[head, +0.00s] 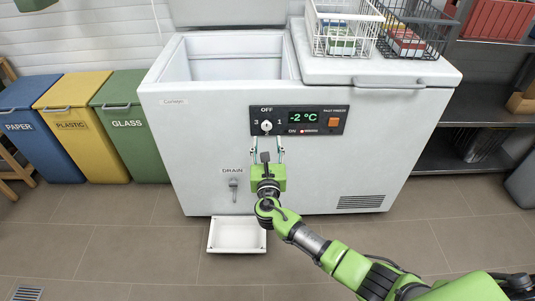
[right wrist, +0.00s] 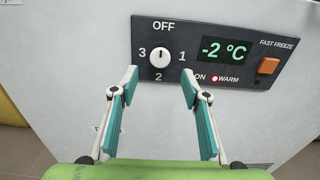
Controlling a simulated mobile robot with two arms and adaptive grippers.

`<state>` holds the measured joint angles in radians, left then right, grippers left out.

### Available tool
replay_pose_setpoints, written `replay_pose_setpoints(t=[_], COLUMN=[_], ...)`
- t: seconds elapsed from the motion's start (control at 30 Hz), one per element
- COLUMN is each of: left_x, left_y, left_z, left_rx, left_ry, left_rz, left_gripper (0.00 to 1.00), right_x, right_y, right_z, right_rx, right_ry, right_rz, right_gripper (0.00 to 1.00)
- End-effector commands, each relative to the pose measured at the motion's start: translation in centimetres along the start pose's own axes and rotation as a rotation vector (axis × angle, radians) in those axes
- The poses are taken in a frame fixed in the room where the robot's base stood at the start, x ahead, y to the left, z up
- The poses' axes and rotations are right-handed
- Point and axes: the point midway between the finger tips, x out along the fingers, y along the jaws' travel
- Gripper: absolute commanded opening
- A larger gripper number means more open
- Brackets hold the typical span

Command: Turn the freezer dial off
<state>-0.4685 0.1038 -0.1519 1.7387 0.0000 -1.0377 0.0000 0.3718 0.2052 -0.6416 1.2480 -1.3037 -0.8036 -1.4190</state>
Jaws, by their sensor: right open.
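The freezer dial (head: 266,126) is a round white knob on the dark control panel (head: 340,112) on the freezer's front. In the right wrist view the dial (right wrist: 160,58) has a dark mark on its upper side, towards OFF. The numbers 1, 2 and 3 stand around it. The display (right wrist: 224,49) reads -2 °C, and a red light shows by WARM. My right gripper (head: 267,143) is open in front of the panel. Its fingertips (right wrist: 158,82) are apart, just below the dial to either side, with nothing between them. My left gripper is not in view.
The white chest freezer (head: 300,180) has its left lid raised. Wire baskets (head: 345,28) stand on its closed right lid. An orange switch (head: 335,122) is on the panel. A drain tap (head: 233,185) is above a white tray (head: 236,249) on the floor. Bins stand left.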

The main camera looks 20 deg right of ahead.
Motion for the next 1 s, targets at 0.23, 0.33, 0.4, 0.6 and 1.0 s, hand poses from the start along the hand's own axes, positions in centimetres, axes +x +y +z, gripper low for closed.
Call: replay_pose_setpoints(t=[0.23, 0.33, 0.4, 0.6, 1.0], left_x=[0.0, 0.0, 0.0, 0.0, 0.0], left_y=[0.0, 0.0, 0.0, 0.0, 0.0], left_z=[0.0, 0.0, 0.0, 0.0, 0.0], left_rx=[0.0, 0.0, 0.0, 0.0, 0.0], left_ry=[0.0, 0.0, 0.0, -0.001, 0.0], left_rz=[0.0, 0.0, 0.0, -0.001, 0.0], left_gripper=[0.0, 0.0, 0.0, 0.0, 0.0], right_x=[-3.7, -4.3, -4.5, -4.6, -5.5], right_y=[0.0, 0.0, 0.0, 0.0, -1.2], right_z=[-0.1, 0.0, 0.0, 0.0, -2.5], right_rx=[-0.001, -0.002, -0.002, -0.002, 0.122], right_ry=[0.0, 0.0, -0.001, -0.001, 0.071], right_rz=[0.0, 0.0, 0.0, 0.0, -0.033], right_gripper=[0.42, 0.42, 0.42, 0.42, 0.42])
